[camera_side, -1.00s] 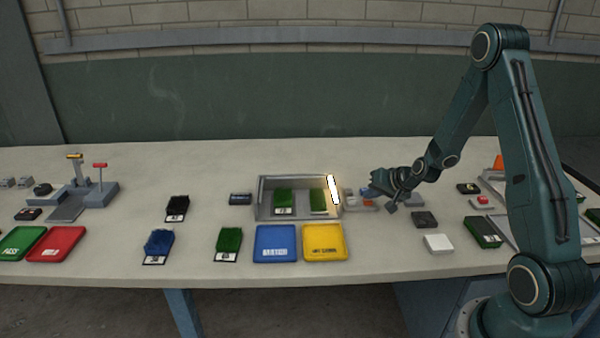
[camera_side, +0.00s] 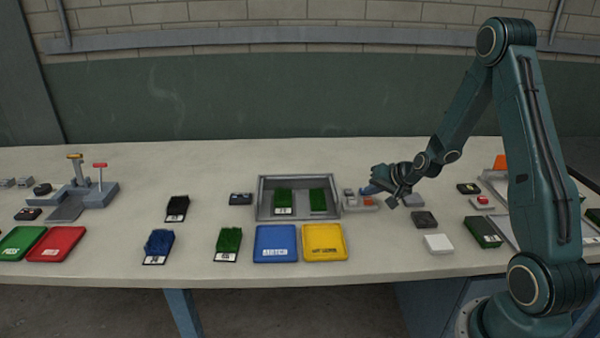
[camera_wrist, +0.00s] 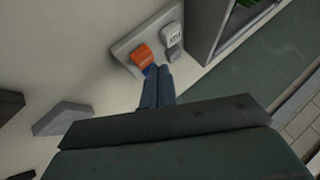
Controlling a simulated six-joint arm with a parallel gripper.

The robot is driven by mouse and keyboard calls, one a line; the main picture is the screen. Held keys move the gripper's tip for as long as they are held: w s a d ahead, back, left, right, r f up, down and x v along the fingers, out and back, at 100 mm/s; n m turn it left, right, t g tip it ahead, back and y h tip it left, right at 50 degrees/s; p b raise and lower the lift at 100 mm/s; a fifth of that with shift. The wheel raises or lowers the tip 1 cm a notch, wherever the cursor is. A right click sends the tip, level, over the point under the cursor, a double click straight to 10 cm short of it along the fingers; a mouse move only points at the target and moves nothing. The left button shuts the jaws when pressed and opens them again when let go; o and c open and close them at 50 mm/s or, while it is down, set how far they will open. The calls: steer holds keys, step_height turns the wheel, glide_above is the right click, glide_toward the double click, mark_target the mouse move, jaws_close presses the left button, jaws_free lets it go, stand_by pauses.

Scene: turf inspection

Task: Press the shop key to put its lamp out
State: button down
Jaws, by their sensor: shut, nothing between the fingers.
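A small grey key block (camera_side: 352,206) sits on the bench just right of the metal tray. It carries an orange rocker (camera_wrist: 142,56), a pale key with small lettering (camera_wrist: 172,36) and a small grey key (camera_wrist: 175,54). I cannot surely read which is the shop key. My gripper (camera_side: 369,189) is shut and empty, low over the right side of the block. In the wrist view its blue fingertips (camera_wrist: 156,70) are close beside the orange rocker and grey key; contact cannot be told. No lit lamp shows at the tray (camera_side: 263,213).
Two green turf samples stand in the tray. Blue (camera_side: 275,243) and yellow (camera_side: 324,243) pads lie in front of it.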

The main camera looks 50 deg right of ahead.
mark_target(371, 201)
steer(key=shift+r, duration=0.1)
step_height(371, 201, up, 6)
steer(key=shift+f, duration=0.1)
stand_by(0.8)
steer(key=s+a+r+n+g+y, duration=0.1)
steer(key=s+a+r+n, duration=0.2)
steer(key=a+r, duration=0.4)
steer(key=s+a+r+n+g, duration=0.1)
steer(key=s+a+r+n, duration=0.3)
steer(key=a, duration=0.5)
steer(key=s+a+r+n, duration=0.2)
steer(key=s+a, duration=0.2)
steer(key=s, duration=0.4)
steer(key=s+a+r+n+g, duration=0.1)
steer(key=s+a+r, duration=0.2)
steer(key=s, duration=0.6)
steer(key=shift+a+r+n, duration=0.3)
steer(key=shift+a+n, duration=0.05)
steer(key=shift+n, duration=0.05)
